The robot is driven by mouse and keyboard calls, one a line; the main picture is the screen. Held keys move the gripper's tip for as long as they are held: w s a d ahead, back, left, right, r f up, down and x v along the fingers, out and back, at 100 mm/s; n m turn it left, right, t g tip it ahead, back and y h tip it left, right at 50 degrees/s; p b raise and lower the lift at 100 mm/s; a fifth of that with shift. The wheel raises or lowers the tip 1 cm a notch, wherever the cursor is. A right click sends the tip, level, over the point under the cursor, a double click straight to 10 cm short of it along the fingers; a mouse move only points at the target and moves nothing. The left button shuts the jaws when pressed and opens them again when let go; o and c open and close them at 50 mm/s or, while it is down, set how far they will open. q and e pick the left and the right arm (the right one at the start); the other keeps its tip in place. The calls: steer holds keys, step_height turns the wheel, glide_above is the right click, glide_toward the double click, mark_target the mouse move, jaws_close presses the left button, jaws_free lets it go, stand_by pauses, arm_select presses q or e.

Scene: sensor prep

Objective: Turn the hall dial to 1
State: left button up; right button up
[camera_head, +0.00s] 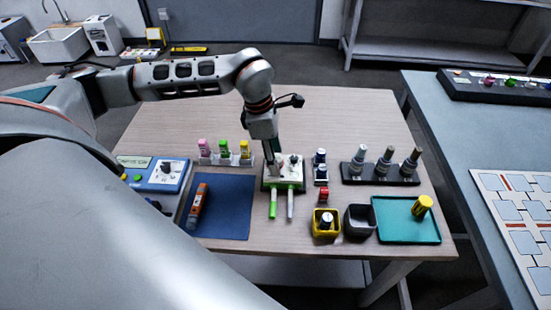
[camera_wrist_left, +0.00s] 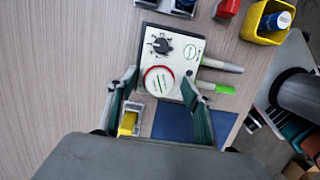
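A cream-coloured control box (camera_head: 295,170) stands at the middle of the table, under my left gripper (camera_head: 273,157). In the left wrist view, the box (camera_wrist_left: 178,40) carries a black pointer knob (camera_wrist_left: 160,46) with marks around it and a round white disc with a red rim (camera_wrist_left: 158,80). Which of these is the hall dial I cannot tell, and the numbers are too small to read. My left gripper (camera_wrist_left: 160,82) is open, its fingers on either side of the red-rimmed disc with nothing visibly held. My right gripper is not in view.
Green and grey pens (camera_head: 272,204) lie at the box's front. Left are a blue instrument with a knob (camera_head: 181,176), a blue mat (camera_head: 231,215) and upright coloured vials (camera_head: 224,150). Right are small bottles (camera_head: 320,158), a yellow bin (camera_head: 317,229) and a teal tray (camera_head: 395,225).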

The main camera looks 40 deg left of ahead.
arm_select(q)
steer(key=shift+o, duration=1.2)
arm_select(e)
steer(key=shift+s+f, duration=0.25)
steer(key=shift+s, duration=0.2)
arm_select(q)
steer(key=shift+r, duration=0.1)
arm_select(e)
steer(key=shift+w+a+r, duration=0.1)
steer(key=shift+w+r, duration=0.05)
arm_select(q)
steer(key=shift+r+p, duration=0.35)
steer(key=shift+p, duration=0.05)
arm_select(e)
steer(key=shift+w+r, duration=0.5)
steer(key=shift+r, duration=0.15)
arm_select(q)
steer(key=shift+r, duration=0.15)
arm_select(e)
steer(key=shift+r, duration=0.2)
arm_select(q)
steer(key=shift+r, duration=0.15)
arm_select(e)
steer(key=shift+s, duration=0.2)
